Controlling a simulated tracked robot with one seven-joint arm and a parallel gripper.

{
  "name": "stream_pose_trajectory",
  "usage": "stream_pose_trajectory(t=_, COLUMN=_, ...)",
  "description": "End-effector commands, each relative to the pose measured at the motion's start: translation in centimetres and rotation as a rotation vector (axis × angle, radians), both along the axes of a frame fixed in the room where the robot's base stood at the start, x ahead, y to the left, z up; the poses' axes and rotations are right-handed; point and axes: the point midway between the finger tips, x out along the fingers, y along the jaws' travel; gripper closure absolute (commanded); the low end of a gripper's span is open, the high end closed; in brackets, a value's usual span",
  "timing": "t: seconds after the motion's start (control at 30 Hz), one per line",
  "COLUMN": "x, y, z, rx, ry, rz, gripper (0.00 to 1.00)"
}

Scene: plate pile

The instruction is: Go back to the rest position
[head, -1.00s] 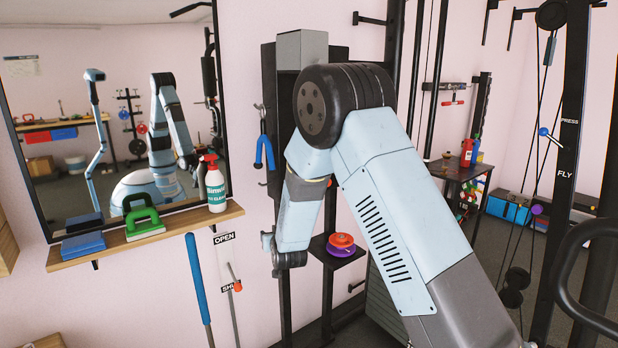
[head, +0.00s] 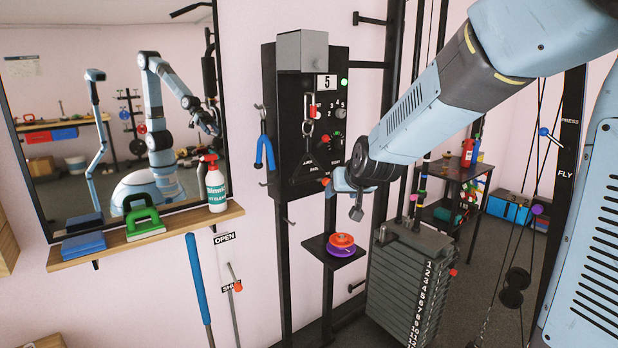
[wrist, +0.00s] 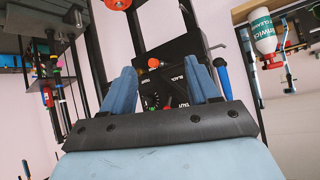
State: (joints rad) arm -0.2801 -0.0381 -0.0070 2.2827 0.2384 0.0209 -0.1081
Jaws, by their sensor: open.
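My gripper (head: 345,190) is in front of the lower right of the black control panel (head: 292,165), to the right of it in the head view. In the wrist view the two blue fingers of my gripper (wrist: 163,85) stand apart with nothing between them. The panel, with its knobs and lettering, shows beyond them. A red plate (head: 342,239) lies on a purple plate (head: 340,250) on a small black shelf (head: 318,245), below my gripper and apart from it.
A numbered weight stack (head: 405,285) stands right of the small shelf. A black table (head: 455,172) stands behind at right.

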Motion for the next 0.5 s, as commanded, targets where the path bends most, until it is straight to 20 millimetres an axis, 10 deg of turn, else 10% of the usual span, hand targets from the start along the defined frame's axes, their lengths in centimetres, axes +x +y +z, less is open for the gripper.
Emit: stream_pose_trajectory(t=0.5, x=-14.3, y=-9.4, z=5.1, rx=-0.066, ry=0.177, rz=-0.074, gripper=0.4)
